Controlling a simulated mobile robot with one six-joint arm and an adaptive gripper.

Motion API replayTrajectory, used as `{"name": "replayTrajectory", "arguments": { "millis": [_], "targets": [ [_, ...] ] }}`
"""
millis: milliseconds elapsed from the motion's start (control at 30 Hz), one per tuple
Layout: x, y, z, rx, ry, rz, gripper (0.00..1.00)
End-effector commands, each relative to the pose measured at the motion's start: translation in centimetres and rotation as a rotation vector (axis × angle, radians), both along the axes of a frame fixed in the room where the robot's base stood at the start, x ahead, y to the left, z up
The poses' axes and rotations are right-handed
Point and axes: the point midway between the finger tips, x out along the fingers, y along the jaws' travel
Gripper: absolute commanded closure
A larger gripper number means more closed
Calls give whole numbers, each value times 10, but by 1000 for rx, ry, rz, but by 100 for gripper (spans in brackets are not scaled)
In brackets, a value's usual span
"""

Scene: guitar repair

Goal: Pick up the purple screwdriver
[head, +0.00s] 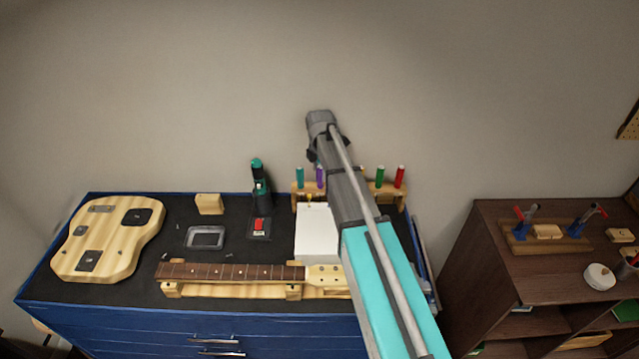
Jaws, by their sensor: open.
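The purple screwdriver (320,175) stands upright in a wooden rack (299,192) at the back of the blue workbench, by the wall. Only its purple handle shows, close to the left side of my arm. My gripper (313,155) is above and beside the rack, near the purple handle. My own arm and wrist hide most of it, so its fingertips are hard to make out. It holds nothing that I can see.
A teal screwdriver (300,177) stands left of the purple one; green (379,176) and red (400,176) ones stand right of my arm. A teal-black power tool (259,180) stands left of the rack. A guitar neck (230,273) and guitar body (108,238) lie on the bench.

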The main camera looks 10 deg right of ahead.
Motion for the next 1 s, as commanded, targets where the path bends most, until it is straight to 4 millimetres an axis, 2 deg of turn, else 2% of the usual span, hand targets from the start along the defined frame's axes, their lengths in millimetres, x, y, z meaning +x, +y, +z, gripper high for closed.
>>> {"name": "replayTrajectory", "arguments": {
  "millis": [33,200,833,1000],
  "targets": [
    [0,0,-6,0,0,0,26],
    [0,0,-11,0,0,0,26],
    [0,1,-11,0,0,1,26],
    [0,1,-11,0,0,1,57]
  ]
}}
